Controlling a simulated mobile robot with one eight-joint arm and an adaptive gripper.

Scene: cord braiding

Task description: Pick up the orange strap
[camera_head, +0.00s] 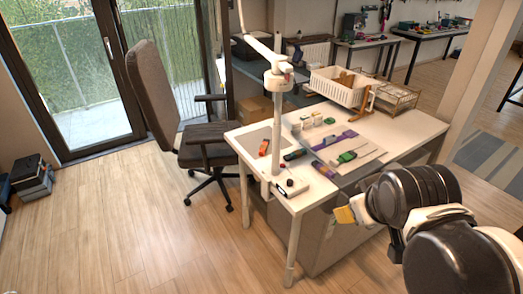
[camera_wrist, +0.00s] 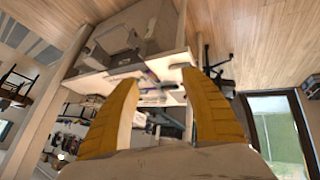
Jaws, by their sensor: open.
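The orange strap (camera_head: 264,147) is a small orange piece lying on a grey area near the left end of the white table (camera_head: 330,205) in the head view. My gripper (camera_head: 345,214) shows a yellow finger in front of the table's front right side, well to the right of the strap and apart from it. In the wrist view, the two yellow fingers of my gripper (camera_wrist: 160,80) are spread wide with nothing between them. I cannot make out the strap in the wrist view, where the scene appears turned over.
A white lamp-like post (camera_head: 277,130) rises from the table to the right of the strap. Purple and green items (camera_head: 345,156) lie mid-table. A white basket (camera_head: 342,88) stands at the back. A dark office chair (camera_head: 200,140) stands left of the table; floor in front is clear.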

